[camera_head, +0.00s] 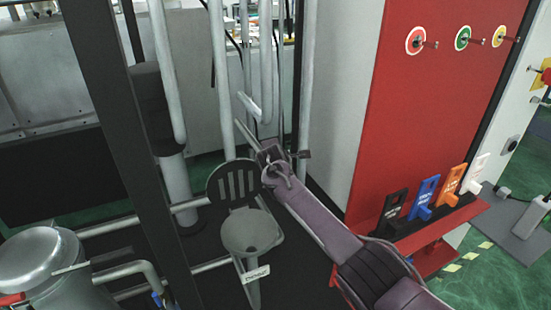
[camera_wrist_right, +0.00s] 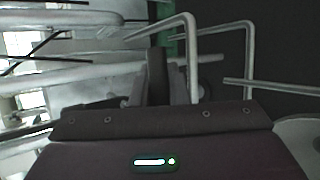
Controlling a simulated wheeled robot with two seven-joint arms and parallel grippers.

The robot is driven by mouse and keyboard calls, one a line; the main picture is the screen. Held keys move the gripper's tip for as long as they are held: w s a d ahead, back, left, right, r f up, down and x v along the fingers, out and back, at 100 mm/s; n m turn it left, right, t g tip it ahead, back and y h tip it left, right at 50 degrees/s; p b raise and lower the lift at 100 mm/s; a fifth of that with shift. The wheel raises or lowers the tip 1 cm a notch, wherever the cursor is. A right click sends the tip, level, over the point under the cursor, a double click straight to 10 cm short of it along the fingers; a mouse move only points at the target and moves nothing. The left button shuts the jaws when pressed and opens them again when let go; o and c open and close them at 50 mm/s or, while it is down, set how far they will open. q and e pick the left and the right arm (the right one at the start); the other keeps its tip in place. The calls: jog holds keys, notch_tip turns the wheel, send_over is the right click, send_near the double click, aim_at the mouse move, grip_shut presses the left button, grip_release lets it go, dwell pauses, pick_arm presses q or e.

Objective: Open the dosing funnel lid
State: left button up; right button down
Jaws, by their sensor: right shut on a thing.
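The dosing funnel (camera_head: 252,233) is a grey metal cone with a white label on its spout, at the lower middle of the head view. Its slotted round lid (camera_head: 234,183) stands steeply raised at the funnel's back left rim, leaving the mouth uncovered. My right gripper (camera_head: 268,164) is at the lid's upper right edge, above the funnel, and is shut on the lid. The exact contact is hidden by the gripper. In the wrist view the gripper (camera_wrist_right: 160,75) shows mostly as dark shapes. My left gripper is not in view.
Upright metal pipes (camera_head: 222,90) stand behind the gripper, and a dark post (camera_head: 130,140) rises left of the funnel. A metal vessel (camera_head: 40,262) is at lower left. A red panel (camera_head: 415,110) with a rack of coloured tags (camera_head: 435,200) stands right of my arm.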

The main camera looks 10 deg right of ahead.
jog(key=shift+s+f, duration=0.2)
jog(key=shift+f, duration=0.45)
jog(key=c, duration=1.6)
grip_release()
jog(key=shift+a, duration=0.1)
jog(key=shift+o, duration=1)
jog(key=shift+w, duration=0.2)
jog(key=v, duration=0.7)
jog(key=shift+s+r, duration=0.2)
jog(key=shift+r, duration=0.15)
jog(key=shift+a, duration=0.1)
